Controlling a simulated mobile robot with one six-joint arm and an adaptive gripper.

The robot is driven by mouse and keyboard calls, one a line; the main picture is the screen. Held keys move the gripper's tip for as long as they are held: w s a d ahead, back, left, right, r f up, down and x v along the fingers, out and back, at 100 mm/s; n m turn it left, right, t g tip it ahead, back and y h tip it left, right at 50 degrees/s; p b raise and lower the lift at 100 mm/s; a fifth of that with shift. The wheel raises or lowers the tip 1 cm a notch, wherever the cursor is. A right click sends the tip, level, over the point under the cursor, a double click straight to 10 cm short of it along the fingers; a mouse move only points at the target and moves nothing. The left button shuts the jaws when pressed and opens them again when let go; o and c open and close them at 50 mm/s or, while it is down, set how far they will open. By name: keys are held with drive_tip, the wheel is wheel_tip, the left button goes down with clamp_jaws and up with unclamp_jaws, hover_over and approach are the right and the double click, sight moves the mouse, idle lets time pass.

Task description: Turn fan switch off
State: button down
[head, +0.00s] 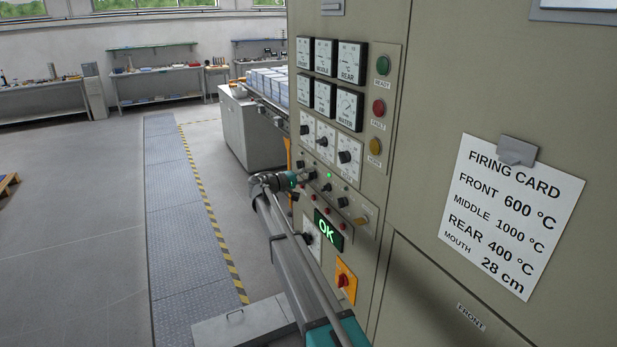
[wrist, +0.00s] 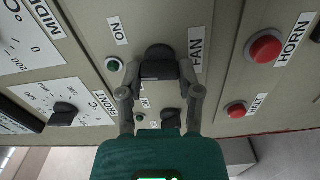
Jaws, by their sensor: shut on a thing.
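The fan switch (wrist: 159,56) is a black knob on the beige panel. It sits beside the FAN label (wrist: 196,50) in the wrist view, which shows the panel turned sideways. My gripper (wrist: 158,72) is shut on this knob, with one finger on each side of it. In the head view my gripper (head: 308,178) reaches the row of small knobs below the dials and hides the fan switch. A green lamp (wrist: 115,64) near an ON label is beside the knob in the wrist view and looks dark. I cannot read the knob's exact angle.
Another black knob (wrist: 171,117) and a small green lamp (wrist: 140,117) are close by. A red HORN button (wrist: 264,48) is to the right in the wrist view. Below my gripper are a green OK display (head: 328,231) and a red-and-yellow rotary switch (head: 344,281).

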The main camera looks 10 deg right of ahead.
drive_tip(key=n, duration=0.4)
drive_tip(key=shift+n, duration=0.3)
drive_tip(key=shift+f+n, duration=0.1)
drive_tip(key=shift+n, duration=1.6)
drive_tip(key=shift+c, duration=1.4)
unclamp_jaws()
drive_tip(key=v, duration=1.2)
